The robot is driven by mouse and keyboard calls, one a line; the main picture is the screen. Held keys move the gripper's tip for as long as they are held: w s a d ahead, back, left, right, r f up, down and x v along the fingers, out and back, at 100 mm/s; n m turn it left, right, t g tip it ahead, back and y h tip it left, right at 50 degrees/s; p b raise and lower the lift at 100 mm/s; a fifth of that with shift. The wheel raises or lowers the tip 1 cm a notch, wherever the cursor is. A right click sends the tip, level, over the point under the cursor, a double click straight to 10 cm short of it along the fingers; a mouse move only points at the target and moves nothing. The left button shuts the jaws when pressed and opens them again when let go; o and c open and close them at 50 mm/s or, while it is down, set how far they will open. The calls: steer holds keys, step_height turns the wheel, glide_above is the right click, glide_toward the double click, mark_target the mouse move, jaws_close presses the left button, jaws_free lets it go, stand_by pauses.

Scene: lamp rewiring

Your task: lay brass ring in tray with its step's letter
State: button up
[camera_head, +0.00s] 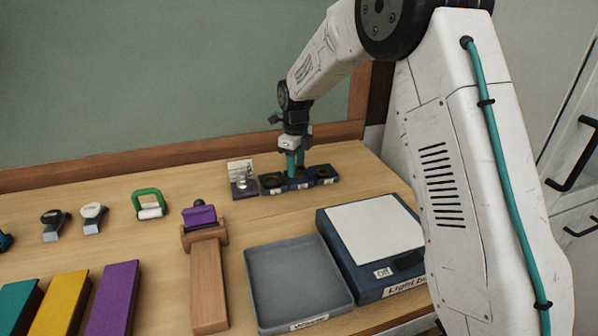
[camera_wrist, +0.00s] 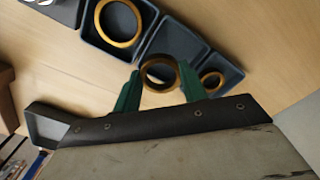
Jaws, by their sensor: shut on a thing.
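My gripper (camera_head: 295,163) is low over the row of small dark blue trays at the back of the bench. In the wrist view, the green fingers of my gripper (camera_wrist: 159,77) are shut on a brass ring (camera_wrist: 146,78). The middle tray (camera_wrist: 172,44) beside the held ring looks empty. A larger brass ring (camera_wrist: 138,38) lies in the tray on one side, and a smaller ring (camera_wrist: 212,80) lies in the tray on the other. In the head view, the left tray (camera_head: 272,191) and right tray (camera_head: 325,182) have white labels whose letters I cannot read.
A small stand with a printed card (camera_head: 240,168) is left of the trays. A grey tray (camera_head: 298,280) and a light box (camera_head: 372,238) marked "Off" lie nearer. A wooden stand with a purple block (camera_head: 201,215) and a green-handled tool (camera_head: 148,202) are left.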

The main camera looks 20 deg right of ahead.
mark_target(298, 180)
steer(key=shift+w+d+f, duration=0.1)
steer(key=shift+w+d, duration=0.45)
steer(key=shift+w, duration=0.1)
steer(key=shift+f, duration=1.75)
steer(key=shift+f, duration=0.1)
steer(key=o, duration=0.7)
steer(key=shift+o, duration=0.2)
step_height(298, 180, up, 12)
steer(key=shift+r, duration=0.2)
